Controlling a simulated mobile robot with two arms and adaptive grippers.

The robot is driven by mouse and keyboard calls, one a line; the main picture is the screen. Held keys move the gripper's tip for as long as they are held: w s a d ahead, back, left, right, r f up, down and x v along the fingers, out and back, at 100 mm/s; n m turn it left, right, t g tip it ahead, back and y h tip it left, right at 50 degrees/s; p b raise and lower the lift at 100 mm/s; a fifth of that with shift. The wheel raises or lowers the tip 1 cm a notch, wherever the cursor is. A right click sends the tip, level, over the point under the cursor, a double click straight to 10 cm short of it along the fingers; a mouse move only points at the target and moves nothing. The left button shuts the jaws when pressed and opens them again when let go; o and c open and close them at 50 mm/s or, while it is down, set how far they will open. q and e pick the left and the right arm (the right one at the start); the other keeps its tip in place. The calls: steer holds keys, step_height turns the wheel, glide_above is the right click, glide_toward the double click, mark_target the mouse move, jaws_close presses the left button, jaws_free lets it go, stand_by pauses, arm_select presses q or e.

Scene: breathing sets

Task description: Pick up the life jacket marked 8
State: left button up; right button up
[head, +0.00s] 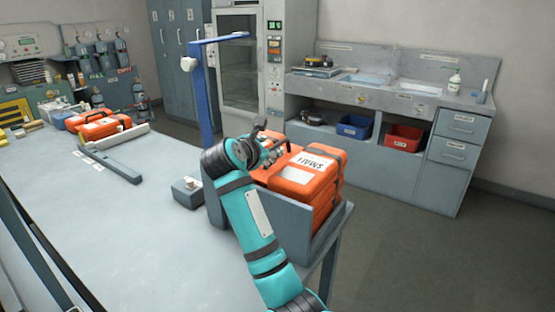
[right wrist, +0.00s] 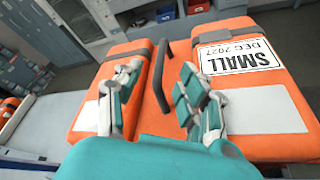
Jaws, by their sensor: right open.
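Orange packs stand in a grey open bin (head: 245,219) at the table's right end. The front pack (head: 307,176) has a dark strap and a white label reading SMALL. In the right wrist view, the orange pack (right wrist: 273,84) has a label reading SMALL, DEC 2027 and a blank white patch. I see no number 8 on it. A grey handle (right wrist: 159,80) stands up on the orange surface. My right gripper (head: 270,146) is over the packs, open, with its fingers (right wrist: 158,82) on either side of the handle. Contact cannot be told. My left gripper is out of view.
A small grey box (head: 187,192) and a blue post (head: 201,100) stand left of the bin. More orange packs (head: 100,124) lie at the table's far left. A sink counter (head: 400,95) stands behind. The table's middle (head: 120,220) is clear.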

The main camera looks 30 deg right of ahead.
mark_target(277, 144)
steer(key=x, duration=0.3)
steer(key=shift+d, duration=0.1)
steer(key=p+x, duration=0.2)
steer(key=x, duration=0.3)
steer(key=shift+s, duration=0.1)
steer(key=shift+d+f, duration=0.1)
steer(key=shift+d, duration=0.1)
steer(key=shift+a, duration=0.1)
steer(key=shift+c, duration=0.5)
jaws_close()
